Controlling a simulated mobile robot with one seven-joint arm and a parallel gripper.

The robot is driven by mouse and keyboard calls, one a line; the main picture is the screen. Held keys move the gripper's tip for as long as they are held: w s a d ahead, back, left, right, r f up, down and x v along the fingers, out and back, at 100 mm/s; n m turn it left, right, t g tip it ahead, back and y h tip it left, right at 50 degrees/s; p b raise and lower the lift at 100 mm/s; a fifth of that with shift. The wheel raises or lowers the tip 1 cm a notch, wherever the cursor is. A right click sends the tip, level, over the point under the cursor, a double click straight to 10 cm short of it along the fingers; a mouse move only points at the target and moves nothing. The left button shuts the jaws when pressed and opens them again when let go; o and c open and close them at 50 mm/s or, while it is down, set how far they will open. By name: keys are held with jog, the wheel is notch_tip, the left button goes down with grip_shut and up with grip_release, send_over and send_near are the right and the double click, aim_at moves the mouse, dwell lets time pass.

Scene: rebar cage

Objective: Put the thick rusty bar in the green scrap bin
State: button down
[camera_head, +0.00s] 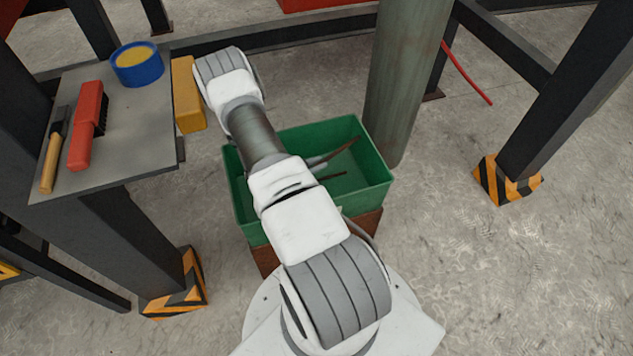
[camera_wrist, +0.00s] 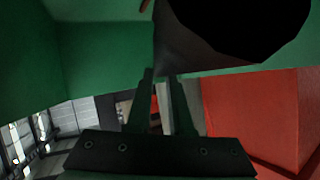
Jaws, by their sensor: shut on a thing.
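The green scrap bin (camera_head: 376,173) stands below my arm in the head view, with its left part covered by the arm. Green walls (camera_wrist: 95,60) fill the upper left of the wrist view. My gripper (camera_wrist: 159,74) shows there with its narrow dark fingers close together, shut on a dark thick bar (camera_wrist: 178,52). The bar's near end is a large black round at the top right; its rust colour is lost in shadow. In the head view my gripper is hidden by my arm. Thin brown bars (camera_head: 338,152) show inside the bin; whether one is the held bar I cannot tell.
A grey shelf (camera_head: 140,135) at left holds a red-handled brush (camera_head: 86,125), a wooden-handled tool (camera_head: 52,157), and a blue tape roll (camera_head: 137,64). A yellow block (camera_head: 187,95) is beside it. A thick column (camera_head: 408,80) stands right behind the bin.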

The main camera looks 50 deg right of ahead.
jog(key=shift+f+b, duration=1.1)
jog(key=shift+f, duration=2.45)
jog(key=shift+f+b, duration=0.45)
jog(key=shift+f, duration=0.2)
jog(key=c, duration=0.8)
grip_release()
jog(key=shift+r, duration=0.1)
